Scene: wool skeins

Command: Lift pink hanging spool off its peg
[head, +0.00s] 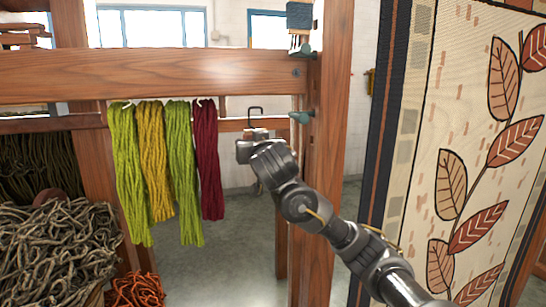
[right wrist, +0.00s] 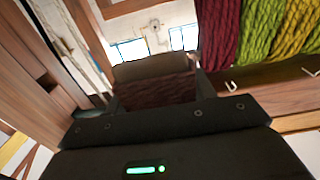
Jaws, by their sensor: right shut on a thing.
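My right gripper (head: 250,146) is raised in front of the wooden frame, right of the hanging skeins. In the right wrist view it is shut on a wound spool (right wrist: 155,90), dark reddish brown in the shade rather than clearly pink, with a tan end (right wrist: 150,67). In the head view the gripper hides most of the spool. A thin dark hook (head: 255,110) stands up just above the gripper; I cannot tell whether it touches a peg. A teal peg (head: 302,117) sticks out of the right post. My left gripper is not in view.
Lime, mustard, green and dark red skeins (head: 209,165) hang from the beam (head: 160,75) to the left. A patterned leaf textile (head: 455,110) stands at the right. Coiled grey-brown yarn (head: 55,245) lies at lower left. Open floor shows below the skeins.

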